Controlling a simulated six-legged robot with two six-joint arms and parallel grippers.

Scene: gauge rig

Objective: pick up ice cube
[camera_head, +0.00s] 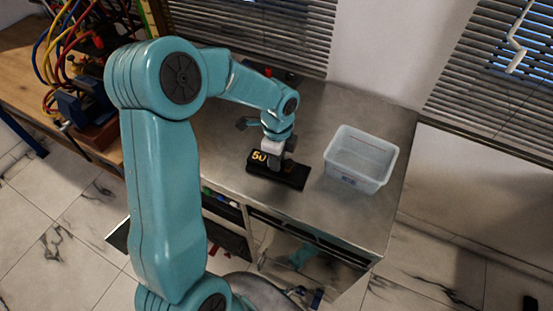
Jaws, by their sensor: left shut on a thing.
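My left gripper (279,160) points down at the black block with yellow digits "50" (262,170) on the grey metal worktop. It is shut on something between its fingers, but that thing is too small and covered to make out. The fingertips are at or just above the top of the block; I cannot tell if they touch it. I cannot make out an ice cube. A translucent pale-blue open tub (345,178) stands to the right of the block, apart from the gripper. My right gripper is not in view.
A wooden bench (30,68) with coloured cables stands at the left. Slatted blinds (250,30) hang behind. Open shelves lie under the worktop.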

